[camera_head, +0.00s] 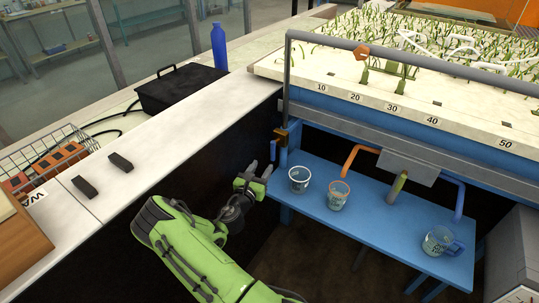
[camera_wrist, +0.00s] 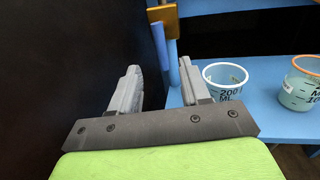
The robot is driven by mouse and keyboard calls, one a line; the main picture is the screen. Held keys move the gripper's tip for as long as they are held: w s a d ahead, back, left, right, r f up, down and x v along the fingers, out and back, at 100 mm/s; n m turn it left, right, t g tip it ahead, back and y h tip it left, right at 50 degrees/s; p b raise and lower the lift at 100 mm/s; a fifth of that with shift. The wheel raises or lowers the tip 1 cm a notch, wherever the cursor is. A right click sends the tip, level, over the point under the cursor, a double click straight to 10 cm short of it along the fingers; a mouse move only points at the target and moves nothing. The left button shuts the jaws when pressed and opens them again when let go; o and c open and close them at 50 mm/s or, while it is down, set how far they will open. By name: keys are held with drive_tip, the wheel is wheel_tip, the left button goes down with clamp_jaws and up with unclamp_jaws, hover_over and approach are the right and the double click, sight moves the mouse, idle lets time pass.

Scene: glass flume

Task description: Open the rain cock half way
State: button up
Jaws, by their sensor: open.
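The rain cock appears to be the small brass valve (camera_head: 281,133) at the left end of the flume frame, with a blue lever (camera_head: 273,150) hanging down from it. In the wrist view the brass body (camera_wrist: 162,14) is at the top, and the blue lever (camera_wrist: 160,45) hangs nearly straight down beside a blue post (camera_wrist: 172,60). My gripper (camera_head: 257,177) is open and empty, just below and left of the lever. In the wrist view my gripper (camera_wrist: 158,70) has its fingers apart, with the lever's lower end showing beyond and between them. I see no contact.
A blue shelf (camera_head: 350,215) right of my gripper carries several measuring cups, the nearest a white-rimmed cup (camera_head: 299,180), then an orange-rimmed cup (camera_head: 338,195). A grey pipe (camera_head: 287,75) rises above the valve. A dark wall (camera_wrist: 80,60) is close on the left.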

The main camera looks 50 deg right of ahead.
sight(272, 151)
drive_tip(key=b+x, duration=0.1)
drive_tip(key=x, duration=0.8)
clamp_jaws()
